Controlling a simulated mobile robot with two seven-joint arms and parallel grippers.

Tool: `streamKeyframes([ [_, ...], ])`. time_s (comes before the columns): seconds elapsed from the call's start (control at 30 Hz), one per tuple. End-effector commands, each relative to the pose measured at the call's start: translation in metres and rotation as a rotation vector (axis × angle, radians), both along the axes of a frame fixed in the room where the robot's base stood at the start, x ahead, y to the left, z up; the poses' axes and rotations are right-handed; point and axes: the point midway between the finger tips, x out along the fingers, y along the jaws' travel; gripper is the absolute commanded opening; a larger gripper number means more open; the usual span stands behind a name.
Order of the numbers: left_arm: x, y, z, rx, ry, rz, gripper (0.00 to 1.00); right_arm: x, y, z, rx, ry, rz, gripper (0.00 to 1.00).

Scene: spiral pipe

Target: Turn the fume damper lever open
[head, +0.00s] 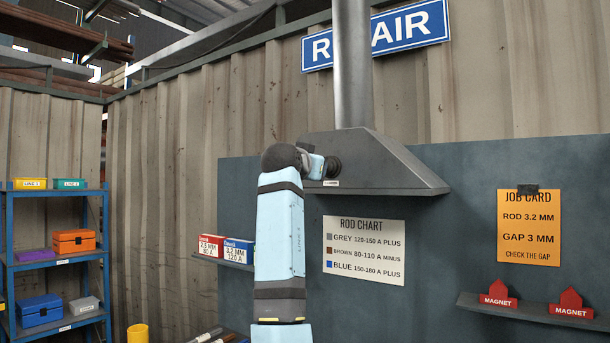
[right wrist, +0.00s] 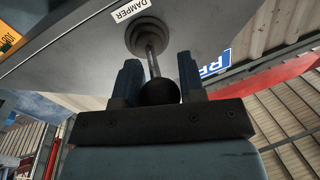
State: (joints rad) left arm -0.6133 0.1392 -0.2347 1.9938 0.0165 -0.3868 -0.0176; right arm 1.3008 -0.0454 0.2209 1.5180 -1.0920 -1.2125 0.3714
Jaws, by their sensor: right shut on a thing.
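The grey fume hood (head: 385,165) hangs on the wall panel with a duct above it. The damper lever's round dark hub (head: 333,167) is on its sloped front, over a small label. In the right wrist view the lever (right wrist: 153,62) is a metal rod ending in a black ball knob (right wrist: 159,93), and the label reads DAMPER. My right gripper (right wrist: 159,72) is shut on the lever, with a finger on each side of the rod near the knob. In the head view my arm and wrist hide most of the lever. My left gripper is out of view.
A rod chart (head: 363,250) and an orange job card (head: 528,228) are on the panel. A shelf (head: 545,312) with red magnets is at the right. Rod boxes (head: 225,249) sit left of my arm. A blue rack (head: 55,255) with bins stands far left.

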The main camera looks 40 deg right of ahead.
Motion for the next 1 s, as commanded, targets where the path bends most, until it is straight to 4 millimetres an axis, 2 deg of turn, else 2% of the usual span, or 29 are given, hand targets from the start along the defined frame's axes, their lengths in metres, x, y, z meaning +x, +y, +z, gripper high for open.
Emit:
streamKeyframes([
  [0.5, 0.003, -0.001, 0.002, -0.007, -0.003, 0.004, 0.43, -0.03, -0.017, 0.002, 0.0, -0.002, 0.436, 0.0],
  [0.7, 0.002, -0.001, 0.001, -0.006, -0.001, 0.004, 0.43, -0.035, -0.023, 0.002, -0.001, -0.001, 0.539, 0.0],
  [1.0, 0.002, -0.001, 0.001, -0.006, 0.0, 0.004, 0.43, -0.038, -0.026, 0.002, -0.002, -0.001, 0.606, 0.0],
])
